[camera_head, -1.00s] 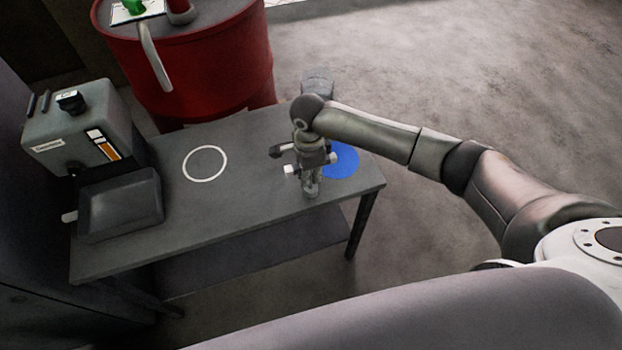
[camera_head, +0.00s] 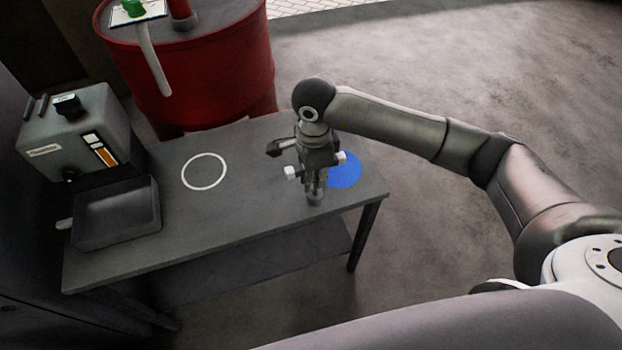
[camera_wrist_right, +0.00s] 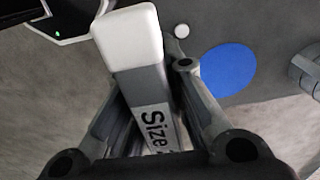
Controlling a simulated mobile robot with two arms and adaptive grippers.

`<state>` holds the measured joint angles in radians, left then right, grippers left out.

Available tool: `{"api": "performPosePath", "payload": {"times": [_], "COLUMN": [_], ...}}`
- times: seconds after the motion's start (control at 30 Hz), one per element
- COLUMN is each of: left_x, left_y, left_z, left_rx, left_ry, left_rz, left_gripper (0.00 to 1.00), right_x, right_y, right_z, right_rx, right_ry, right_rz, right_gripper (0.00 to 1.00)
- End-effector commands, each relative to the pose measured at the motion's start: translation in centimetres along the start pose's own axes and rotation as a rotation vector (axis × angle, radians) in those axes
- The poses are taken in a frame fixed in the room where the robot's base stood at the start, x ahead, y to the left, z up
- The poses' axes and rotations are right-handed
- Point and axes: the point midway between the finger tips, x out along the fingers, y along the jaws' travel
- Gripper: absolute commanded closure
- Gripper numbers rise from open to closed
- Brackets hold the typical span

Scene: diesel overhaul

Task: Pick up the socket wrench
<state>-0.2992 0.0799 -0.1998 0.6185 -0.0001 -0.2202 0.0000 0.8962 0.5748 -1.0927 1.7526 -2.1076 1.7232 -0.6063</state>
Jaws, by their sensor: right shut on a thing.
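My right gripper (camera_head: 316,180) points down over the right part of the table and is shut on the socket wrench. In the right wrist view, the wrench (camera_wrist_right: 150,95) lies between the two fingers. It is a grey bar with a white end block and a label reading "Size", the rest of which is hidden. In the head view, a white end (camera_head: 291,173) shows left of the gripper and another white piece shows right of it. The height of the wrench above the table is hard to tell. My left gripper is not in view.
The grey table (camera_head: 240,215) has a white ring (camera_head: 204,171) and a blue disc (camera_head: 345,172), partly behind the gripper. A grey machine (camera_head: 75,140) and a dark tray (camera_head: 117,213) stand at the left. A red drum (camera_head: 190,75) stands behind. The table's middle is clear.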

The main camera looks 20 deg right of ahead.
Motion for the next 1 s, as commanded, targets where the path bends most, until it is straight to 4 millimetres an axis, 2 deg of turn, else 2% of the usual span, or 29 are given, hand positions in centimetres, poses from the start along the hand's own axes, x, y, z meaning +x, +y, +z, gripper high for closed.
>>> {"api": "performPosePath", "payload": {"times": [0.07, 0.3, 0.5, 0.7, 1.0], "left_x": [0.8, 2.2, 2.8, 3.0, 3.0], "left_y": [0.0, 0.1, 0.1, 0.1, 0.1], "left_z": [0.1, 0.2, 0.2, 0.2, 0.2], "left_rx": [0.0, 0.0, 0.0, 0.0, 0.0], "left_ry": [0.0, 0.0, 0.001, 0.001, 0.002], "left_rz": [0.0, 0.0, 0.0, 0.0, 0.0], "left_gripper": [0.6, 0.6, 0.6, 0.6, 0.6], "right_x": [-1.5, -3.4, -4.7, -5.3, -5.4], "right_y": [1.3, 6.0, 8.6, 9.8, 10.0], "right_z": [0.3, 1.1, 1.7, 1.9, 2.0], "right_rx": [-0.005, -0.003, -0.002, 0.0, 0.0], "right_ry": [-0.001, -0.001, -0.002, -0.001, -0.001], "right_rz": [-0.007, -0.004, -0.003, -0.001, -0.001], "right_gripper": [1.0, 1.0, 1.0, 1.0, 1.0]}}
